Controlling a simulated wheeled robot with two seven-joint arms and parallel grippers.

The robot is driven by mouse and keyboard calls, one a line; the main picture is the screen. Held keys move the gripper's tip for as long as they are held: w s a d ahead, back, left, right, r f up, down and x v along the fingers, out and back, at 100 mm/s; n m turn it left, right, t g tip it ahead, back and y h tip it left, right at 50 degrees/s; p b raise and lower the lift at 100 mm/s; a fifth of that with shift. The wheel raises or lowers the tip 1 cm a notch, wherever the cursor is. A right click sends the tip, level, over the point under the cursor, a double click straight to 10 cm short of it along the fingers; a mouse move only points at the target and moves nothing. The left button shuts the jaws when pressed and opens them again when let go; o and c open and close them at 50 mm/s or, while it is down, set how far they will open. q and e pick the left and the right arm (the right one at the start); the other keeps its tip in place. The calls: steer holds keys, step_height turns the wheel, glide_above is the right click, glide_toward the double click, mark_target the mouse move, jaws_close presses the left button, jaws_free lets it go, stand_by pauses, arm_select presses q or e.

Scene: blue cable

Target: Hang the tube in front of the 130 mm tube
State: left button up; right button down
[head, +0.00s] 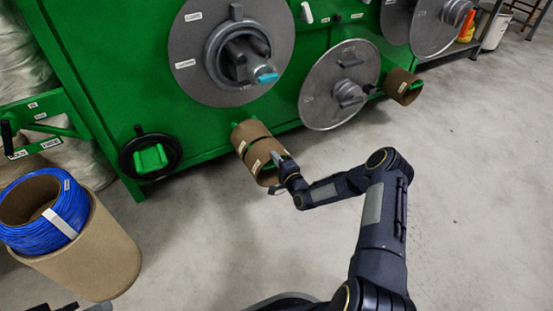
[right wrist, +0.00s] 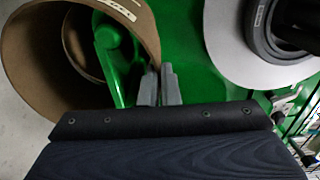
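Two brown cardboard tubes sit end to end on a green peg low on the machine in the head view: a rear tube (head: 249,133) and a front tube (head: 262,156). Their labels are too small to read. My right gripper (head: 283,163) is at the right rim of the front tube. In the right wrist view its two fingers (right wrist: 158,86) are close together with the wall of the front tube (right wrist: 138,22) between them. The green peg (right wrist: 118,68) shows inside this tube. Dark parts at the bottom left of the head view may be my left gripper (head: 72,307); its fingers are unclear.
Another cardboard tube (head: 403,86) hangs on a peg to the right. Grey discs (head: 340,88) and a black handwheel (head: 150,156) stick out from the green machine. A blue cable coil (head: 45,215) sits on a large cardboard cylinder (head: 95,258) at left. The floor in front is clear.

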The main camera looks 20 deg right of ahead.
steer(key=shift+w+a, duration=0.1)
steer(key=shift+w, duration=0.9)
stand_by(0.8)
steer(key=shift+f, duration=0.5)
stand_by(0.8)
steer(key=c, duration=1)
jaws_free()
steer(key=shift+f, duration=0.25)
steer(key=shift+s, duration=0.65)
stand_by(0.7)
stand_by(0.3)
steer(key=s+p, duration=0.1)
steer(key=s, duration=0.7)
steer(key=shift+d+p, duration=0.35)
steer(key=shift+d, duration=0.05)
stand_by(0.9)
